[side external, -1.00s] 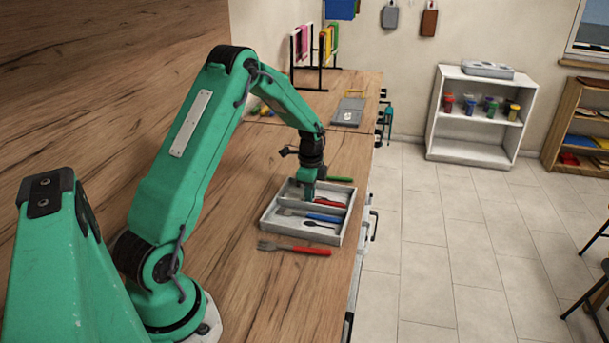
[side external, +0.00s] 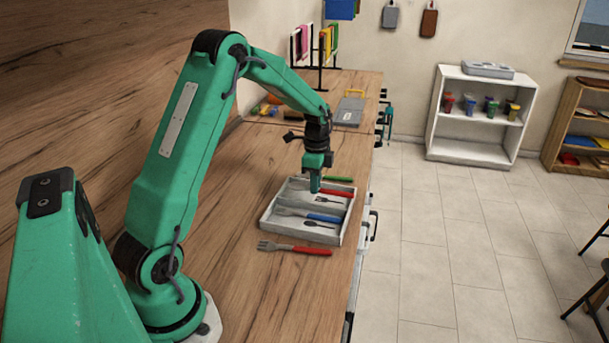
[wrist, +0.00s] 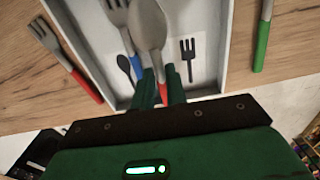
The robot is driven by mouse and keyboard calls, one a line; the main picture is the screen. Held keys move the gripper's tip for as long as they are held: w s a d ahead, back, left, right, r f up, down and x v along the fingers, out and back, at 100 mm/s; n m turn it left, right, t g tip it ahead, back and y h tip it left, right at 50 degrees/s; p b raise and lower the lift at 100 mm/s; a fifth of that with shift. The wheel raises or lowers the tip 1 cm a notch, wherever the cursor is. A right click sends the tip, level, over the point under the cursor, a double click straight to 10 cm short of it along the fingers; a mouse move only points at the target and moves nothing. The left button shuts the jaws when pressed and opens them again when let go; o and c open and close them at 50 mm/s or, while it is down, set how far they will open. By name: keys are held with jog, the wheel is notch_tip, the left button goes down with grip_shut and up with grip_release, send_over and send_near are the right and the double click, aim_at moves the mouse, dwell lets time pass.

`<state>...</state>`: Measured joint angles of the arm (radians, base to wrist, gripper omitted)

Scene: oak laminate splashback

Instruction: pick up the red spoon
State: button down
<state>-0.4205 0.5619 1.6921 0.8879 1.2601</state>
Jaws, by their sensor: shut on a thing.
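My gripper (side external: 316,188) is over the far part of the grey utensil tray (side external: 343,233). In the wrist view its two green fingers (wrist: 161,90) are shut on the red handle of the red spoon (wrist: 148,25). The spoon's grey bowl points away from my gripper, and part of the handle is hidden between the fingers. In the side view the red handle (side external: 338,193) shows just right of the fingertips, seemingly a little above the tray floor. A fork with a blue handle (side external: 324,218) lies in the tray; its grey head (wrist: 117,14) is beside the spoon bowl.
A red-handled fork (side external: 294,249) lies on the counter at the tray's near side. A green-handled utensil (side external: 340,179) lies beyond the tray. Dark spoon and fork pictures (wrist: 188,50) mark the tray floor. The counter's edge is close on the right.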

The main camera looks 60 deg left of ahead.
jog(key=d+r, duration=0.5)
jog(key=d, duration=0.3)
jog(key=shift+s+d, duration=0.25)
jog(key=shift+d+r, duration=0.1)
